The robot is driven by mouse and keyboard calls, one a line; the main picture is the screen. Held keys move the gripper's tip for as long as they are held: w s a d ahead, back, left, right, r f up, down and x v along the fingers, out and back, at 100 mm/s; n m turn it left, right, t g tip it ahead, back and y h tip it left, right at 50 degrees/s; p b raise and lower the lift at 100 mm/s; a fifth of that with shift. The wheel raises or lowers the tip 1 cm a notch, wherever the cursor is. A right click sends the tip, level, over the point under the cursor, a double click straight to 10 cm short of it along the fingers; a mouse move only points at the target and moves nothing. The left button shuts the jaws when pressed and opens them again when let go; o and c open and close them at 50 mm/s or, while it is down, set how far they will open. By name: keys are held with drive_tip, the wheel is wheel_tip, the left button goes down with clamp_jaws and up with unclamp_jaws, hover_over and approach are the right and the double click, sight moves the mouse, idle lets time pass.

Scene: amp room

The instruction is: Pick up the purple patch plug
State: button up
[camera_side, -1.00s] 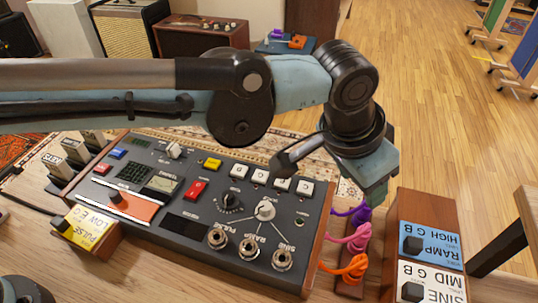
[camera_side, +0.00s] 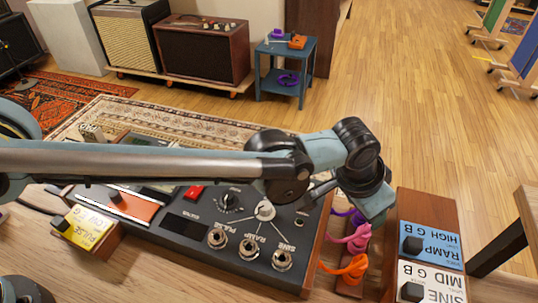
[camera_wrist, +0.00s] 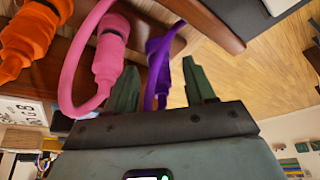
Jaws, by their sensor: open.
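The purple patch plug (camera_wrist: 157,50) stands in a wooden strip (camera_side: 350,285), beside the pink plug (camera_wrist: 108,50) and orange plug (camera_wrist: 40,30). In the side view only small parts of the purple plug (camera_side: 357,217) show, the rest being hidden behind my gripper. My gripper (camera_wrist: 160,67) is open and empty. In the wrist view its two fingers point toward the plugs, with the purple plug and its cable appearing between them. The left finger lies between the pink and purple plugs in the picture. I cannot tell whether either finger touches a plug.
A grey control panel (camera_side: 180,240) with knobs and jacks lies left of the strip. To its right stands a wooden box with blue and white labelled faces (camera_side: 431,245). A yellow-labelled box (camera_side: 88,228) is at the left. A small blue table (camera_side: 285,82) stands behind.

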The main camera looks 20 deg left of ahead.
clamp_jaws()
idle(0.3)
wheel_tip(320, 180, up, 10)
idle(0.6)
